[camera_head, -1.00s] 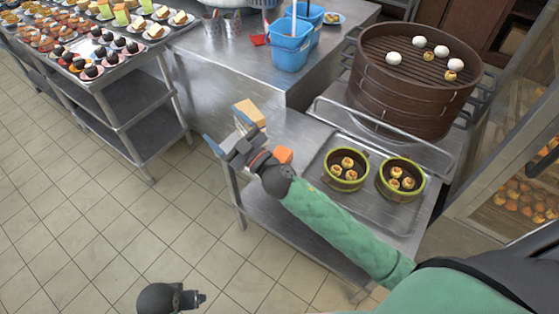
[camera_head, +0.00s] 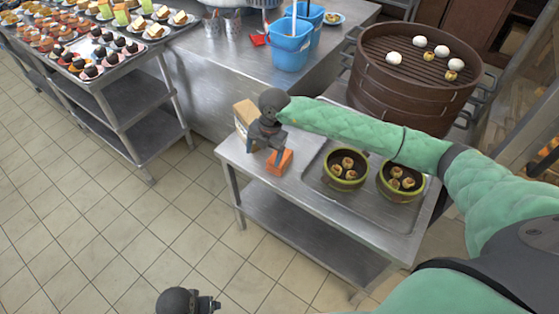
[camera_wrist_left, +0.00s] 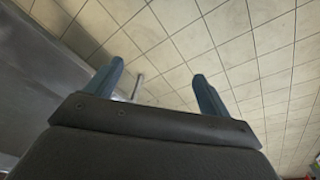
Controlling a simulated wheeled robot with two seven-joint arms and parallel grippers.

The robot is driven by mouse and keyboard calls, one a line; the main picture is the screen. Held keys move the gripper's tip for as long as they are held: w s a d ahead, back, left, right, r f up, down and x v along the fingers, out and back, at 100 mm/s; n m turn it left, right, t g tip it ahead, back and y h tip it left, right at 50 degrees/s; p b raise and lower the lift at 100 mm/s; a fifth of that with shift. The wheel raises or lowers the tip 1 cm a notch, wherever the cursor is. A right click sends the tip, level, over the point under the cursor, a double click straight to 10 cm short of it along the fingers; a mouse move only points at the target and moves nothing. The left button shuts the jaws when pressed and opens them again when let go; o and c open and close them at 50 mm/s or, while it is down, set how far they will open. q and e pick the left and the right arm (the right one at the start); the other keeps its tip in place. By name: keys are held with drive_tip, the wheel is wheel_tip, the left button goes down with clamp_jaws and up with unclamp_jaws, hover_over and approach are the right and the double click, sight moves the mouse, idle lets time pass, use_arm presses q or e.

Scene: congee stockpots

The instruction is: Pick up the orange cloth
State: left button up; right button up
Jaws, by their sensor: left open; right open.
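The orange cloth (camera_head: 281,165) is a small folded block near the front left of the steel table. My right gripper (camera_head: 264,156) points down at the cloth's left side, very close to it. Its jaws are open, and whether a finger touches the cloth cannot be told. The gripper and wrist hide part of the table behind. My left gripper shows in the left wrist view (camera_wrist_left: 158,72), open and empty above the tiled floor.
A tan block (camera_head: 244,113) stands just behind the right gripper. Two green-rimmed baskets of buns (camera_head: 345,184) sit on a metal tray (camera_head: 352,212) to the right. A large brown steamer (camera_head: 408,100) stands behind them. A steel cart with desserts (camera_head: 125,100) is at the left.

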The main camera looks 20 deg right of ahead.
drive_tip(key=d, duration=0.1)
drive_tip(key=w+d+h, duration=0.1)
drive_tip(key=d, duration=0.1)
drive_tip(key=d+h, duration=0.1)
drive_tip(key=shift+w+d+r+m, duration=0.2)
drive_tip(key=shift+w+d+m, duration=0.1)
drive_tip(key=shift+m, duration=0.1)
drive_tip(key=shift+w+d, duration=0.1)
drive_tip(key=shift+d, duration=0.2)
drive_tip(key=shift+f+p, duration=0.45)
drive_tip(key=shift+f, duration=0.8)
use_arm(q)
wheel_tip(320, 180, down, 14)
drive_tip(key=s+p, duration=0.1)
drive_tip(key=p, duration=0.1)
drive_tip(key=shift+s+a, duration=0.25)
drive_tip(key=shift+a, duration=0.15)
use_arm(e)
drive_tip(key=f, duration=0.5)
drive_tip(key=shift+d+f, duration=0.1)
drive_tip(key=shift+d, duration=0.2)
drive_tip(key=c, duration=1.1)
drive_tip(key=shift+w, duration=0.1)
